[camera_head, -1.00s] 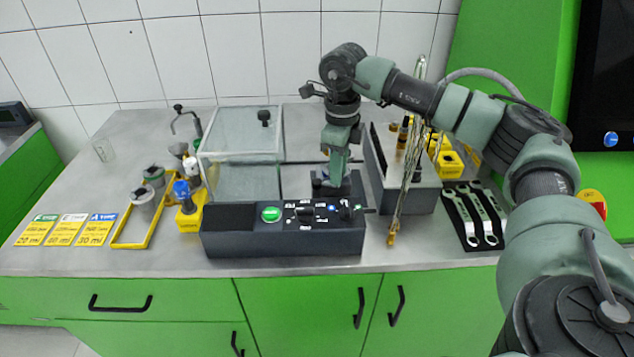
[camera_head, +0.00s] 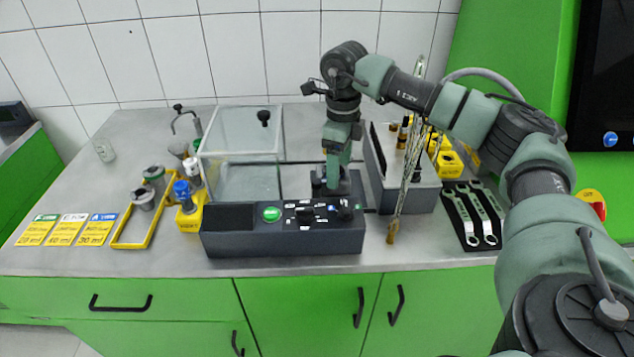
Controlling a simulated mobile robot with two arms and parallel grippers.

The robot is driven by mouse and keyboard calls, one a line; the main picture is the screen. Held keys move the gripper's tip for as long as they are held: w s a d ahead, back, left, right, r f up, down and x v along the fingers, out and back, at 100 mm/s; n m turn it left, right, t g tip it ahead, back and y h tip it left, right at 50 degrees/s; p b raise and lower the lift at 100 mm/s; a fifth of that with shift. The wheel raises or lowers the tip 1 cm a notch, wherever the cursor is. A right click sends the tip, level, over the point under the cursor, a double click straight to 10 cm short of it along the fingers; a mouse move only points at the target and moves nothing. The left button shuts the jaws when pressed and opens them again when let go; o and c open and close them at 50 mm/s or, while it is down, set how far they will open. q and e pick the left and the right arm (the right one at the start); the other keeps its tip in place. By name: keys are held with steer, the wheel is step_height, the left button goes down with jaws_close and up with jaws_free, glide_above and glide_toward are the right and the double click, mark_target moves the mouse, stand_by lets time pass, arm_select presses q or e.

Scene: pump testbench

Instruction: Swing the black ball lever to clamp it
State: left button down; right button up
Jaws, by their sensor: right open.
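A small black lever-like part (camera_head: 345,208) sits at the panel's right end, with a short rod to the right. I cannot tell for sure that it is the ball lever. My right gripper (camera_head: 331,189) points down just behind that part, over the box's right end. It is open, and its fingertips are partly hidden; contact is unclear. My left gripper is not in view.
A grey box with yellow-black parts (camera_head: 408,195) stands close on the right, with a hanging bundle (camera_head: 404,190) before it. Wrenches (camera_head: 474,215) lie further right. A yellow tray (camera_head: 130,243) and several cards stand left. The front counter strip is clear.

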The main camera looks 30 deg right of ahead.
steer(key=shift+r, duration=0.15)
steer(key=shift+r+p, duration=2.45)
steer(key=shift+r, duration=0.5)
steer(key=shift+f, duration=0.15)
